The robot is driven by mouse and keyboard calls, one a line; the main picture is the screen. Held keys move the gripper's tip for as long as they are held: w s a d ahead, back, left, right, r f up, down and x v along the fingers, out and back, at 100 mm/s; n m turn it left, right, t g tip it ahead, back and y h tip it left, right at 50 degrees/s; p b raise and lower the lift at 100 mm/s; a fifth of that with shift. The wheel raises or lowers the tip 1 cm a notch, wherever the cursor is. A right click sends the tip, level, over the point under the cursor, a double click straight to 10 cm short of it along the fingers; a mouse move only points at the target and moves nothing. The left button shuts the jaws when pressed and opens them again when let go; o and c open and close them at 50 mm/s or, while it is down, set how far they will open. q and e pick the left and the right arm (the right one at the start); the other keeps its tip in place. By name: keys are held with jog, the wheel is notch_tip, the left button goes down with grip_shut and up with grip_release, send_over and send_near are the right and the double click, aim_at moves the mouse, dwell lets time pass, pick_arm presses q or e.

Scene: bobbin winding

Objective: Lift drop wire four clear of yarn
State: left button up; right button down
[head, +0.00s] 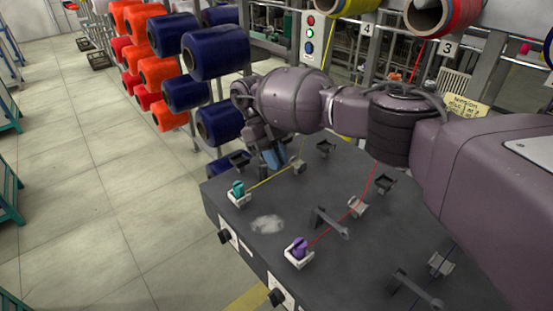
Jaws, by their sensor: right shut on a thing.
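My right gripper (276,160) is at the far end of the dark winder top, by the yellow yarn line, seen from behind its own wrist. It is shut on drop wire four, which the fingers and wrist hide almost wholly. The yellow yarn (272,181) runs from the teal bobbin (238,190) to a guide (298,167) beside the gripper, then up toward the yellow cone (350,5) by the number 4 sign. Whether the wire is clear of the yarn cannot be told. My left gripper is not in view.
The drop wire of line three (331,222) stands by the red yarn (335,226), which leads to the purple bobbin (299,249). Another drop wire (415,289) is nearer me. A grey lint patch (267,223) lies on the winder top (330,270).

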aim_at(264, 165)
jog(key=c, duration=1.2)
grip_release()
jog(key=shift+o, duration=0.2)
jog(key=b+v, duration=0.1)
jog(key=v, duration=0.4)
jog(key=shift+w+a, duration=0.1)
jog(key=shift+b+v, duration=1.7)
jog(key=shift+v, duration=1.15)
